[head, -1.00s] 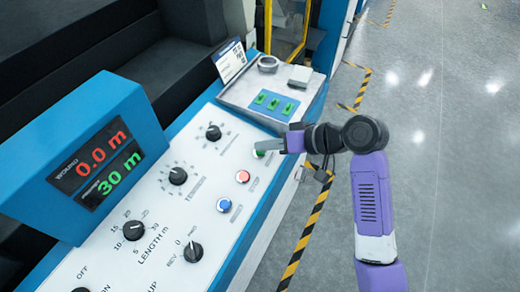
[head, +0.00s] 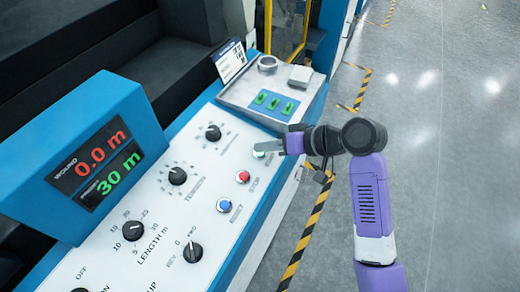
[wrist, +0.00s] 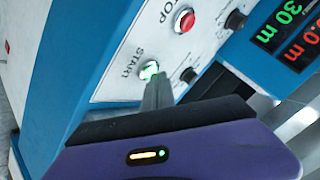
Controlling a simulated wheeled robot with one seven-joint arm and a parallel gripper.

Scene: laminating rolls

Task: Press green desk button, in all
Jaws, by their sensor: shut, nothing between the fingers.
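The green button (head: 258,154) is on the sloping white panel, partly hidden under my fingertips in the head view. In the wrist view the green button (wrist: 148,70) sits beside the word START and looks bright, with a whitish glow. My gripper (head: 256,147) is shut and empty, its fingertips right at the button. In the wrist view the shut fingertips (wrist: 158,82) overlap the button's lower edge. I cannot tell whether they touch it or how deep the button sits.
A red stop button (head: 242,177) and a blue button (head: 223,205) lie nearer on the panel. Black knobs (head: 177,176) stand to the left. The display (head: 98,165) reads 0.0 m and 30 m. Green switches (head: 273,103) are beyond the button. Open floor lies right.

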